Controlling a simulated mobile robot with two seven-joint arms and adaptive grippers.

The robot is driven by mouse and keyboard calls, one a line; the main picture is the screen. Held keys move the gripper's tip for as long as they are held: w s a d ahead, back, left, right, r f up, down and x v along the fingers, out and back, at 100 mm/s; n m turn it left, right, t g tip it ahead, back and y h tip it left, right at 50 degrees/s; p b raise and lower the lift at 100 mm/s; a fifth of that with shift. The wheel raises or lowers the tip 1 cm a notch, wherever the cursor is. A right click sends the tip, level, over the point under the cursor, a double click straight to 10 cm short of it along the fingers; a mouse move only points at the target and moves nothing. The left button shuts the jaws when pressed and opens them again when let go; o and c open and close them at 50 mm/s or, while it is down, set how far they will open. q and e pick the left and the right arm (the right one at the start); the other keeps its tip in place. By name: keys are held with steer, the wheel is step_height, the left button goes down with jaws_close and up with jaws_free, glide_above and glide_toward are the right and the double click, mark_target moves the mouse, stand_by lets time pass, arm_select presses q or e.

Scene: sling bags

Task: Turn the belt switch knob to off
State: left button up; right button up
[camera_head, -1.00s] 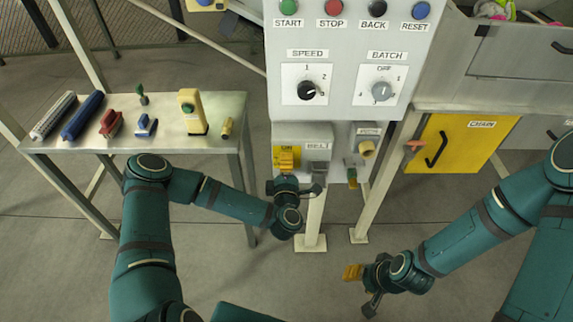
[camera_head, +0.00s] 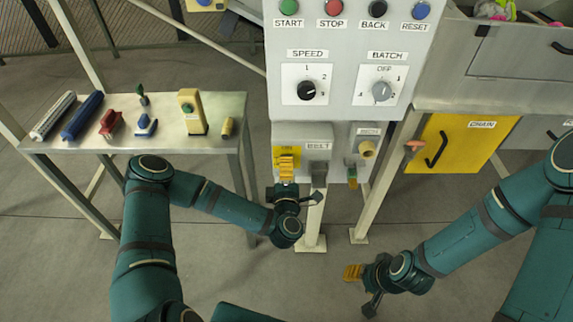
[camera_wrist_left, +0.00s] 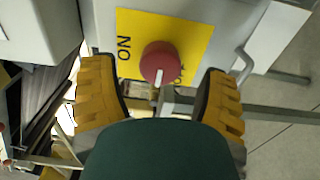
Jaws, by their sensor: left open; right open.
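The belt switch knob (camera_wrist_left: 159,63) is a red round knob with a white mark, on a yellow plate (camera_wrist_left: 197,40) in the left wrist view. The mark points down in that picture. The ON label stands to the knob's left; another label beside the knob is partly hidden. In the head view the yellow plate (camera_head: 279,153) sits left of the BELT label, and the knob is hidden behind my fingers. My left gripper (camera_head: 287,167) is open in front of it; its fingers (camera_wrist_left: 158,82) lie on either side of the knob, apparently not touching. My right gripper (camera_head: 354,273) is open and empty, low on the right.
The grey control panel (camera_head: 345,117) with speed and batch dials rises above the switch. A metal table (camera_head: 165,145) with tools stands at left. A yellow chain door (camera_head: 470,150) is at right. A metal bracket (camera_wrist_left: 243,65) is close to my finger.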

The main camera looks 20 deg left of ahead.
arm_select(q)
steer(key=v, duration=0.9)
steer(key=shift+s, duration=0.4)
steer(key=shift+d+r, duration=0.1)
steer(key=s+d+f+m+g+h, duration=0.4)
steer(key=d+f+m+g+h, duration=0.35)
steer(key=d+m+h, duration=0.6)
steer(key=s+a+f+m+g+y, duration=0.2)
steer(key=s+a+m+g+y, duration=0.2)
steer(key=s+a+m+g, duration=0.2)
steer(key=s+a+g, duration=0.2)
steer(key=a, duration=0.2)
steer(key=shift+s, duration=0.3)
